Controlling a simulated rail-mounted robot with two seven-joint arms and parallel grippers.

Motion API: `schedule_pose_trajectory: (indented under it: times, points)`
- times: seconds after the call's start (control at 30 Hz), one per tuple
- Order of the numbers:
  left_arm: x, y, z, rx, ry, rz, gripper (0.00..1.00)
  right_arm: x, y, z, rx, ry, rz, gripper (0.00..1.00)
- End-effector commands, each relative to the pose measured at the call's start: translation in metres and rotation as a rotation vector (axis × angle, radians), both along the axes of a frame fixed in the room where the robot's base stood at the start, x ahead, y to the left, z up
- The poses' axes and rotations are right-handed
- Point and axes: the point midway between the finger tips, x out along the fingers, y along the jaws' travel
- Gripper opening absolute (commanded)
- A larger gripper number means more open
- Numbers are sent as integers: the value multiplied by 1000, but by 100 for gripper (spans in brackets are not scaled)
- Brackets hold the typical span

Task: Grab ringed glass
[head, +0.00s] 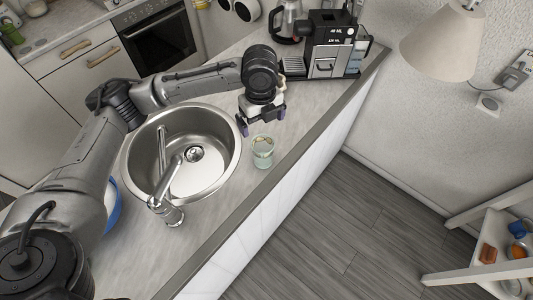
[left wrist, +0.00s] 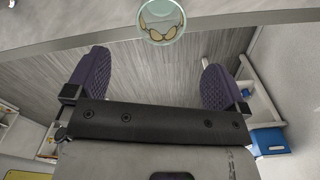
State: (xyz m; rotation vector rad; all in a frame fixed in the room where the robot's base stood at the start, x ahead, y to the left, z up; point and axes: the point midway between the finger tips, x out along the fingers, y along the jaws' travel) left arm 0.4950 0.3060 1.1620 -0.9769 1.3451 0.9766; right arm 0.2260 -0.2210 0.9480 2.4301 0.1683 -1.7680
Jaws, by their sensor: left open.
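The ringed glass (head: 263,152) is a small clear tumbler with gold ring marks, standing upright on the counter to the right of the sink. It also shows in the left wrist view (left wrist: 161,21) at the top edge, partly cut off, beyond the fingertips. My left gripper (head: 263,123) is just behind the glass in the head view, with its two dark purple fingers spread and nothing between them. The fingers show wide apart in the left wrist view (left wrist: 152,78). Glass and fingers appear apart. My right gripper is not in view.
The round steel sink (head: 222,178) with its tap (head: 167,190) lies left of the glass. A coffee machine (head: 333,48) and kettle (head: 287,20) stand at the far end. A blue bowl (head: 113,207) is partly behind my arm. The counter's right edge is close to the glass.

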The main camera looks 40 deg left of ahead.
Motion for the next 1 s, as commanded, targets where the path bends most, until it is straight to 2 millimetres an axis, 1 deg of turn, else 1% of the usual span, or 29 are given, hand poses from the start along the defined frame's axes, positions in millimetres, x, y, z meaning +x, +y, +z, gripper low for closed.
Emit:
schedule_pose_trajectory:
  times: [0.07, 0.17, 0.4, 0.53, 0.63, 0.87, 1.0]
  points:
    - [0, 0, -2, 1, 0, -40, 100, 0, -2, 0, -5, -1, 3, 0]
    - [0, 0, -11, 0, 2, -65, 100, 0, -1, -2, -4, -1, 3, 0]
    - [0, 0, -52, 1, 0, -68, 100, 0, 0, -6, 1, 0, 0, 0]
    - [0, 0, -70, 1, 0, -67, 100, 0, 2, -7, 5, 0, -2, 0]
    - [0, -1, -79, 1, -2, -67, 100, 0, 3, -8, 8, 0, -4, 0]
    - [0, -1, -89, 1, -2, -67, 100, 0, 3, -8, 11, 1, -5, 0]
    - [0, -3, -107, 2, 0, -67, 100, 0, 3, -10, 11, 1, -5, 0]
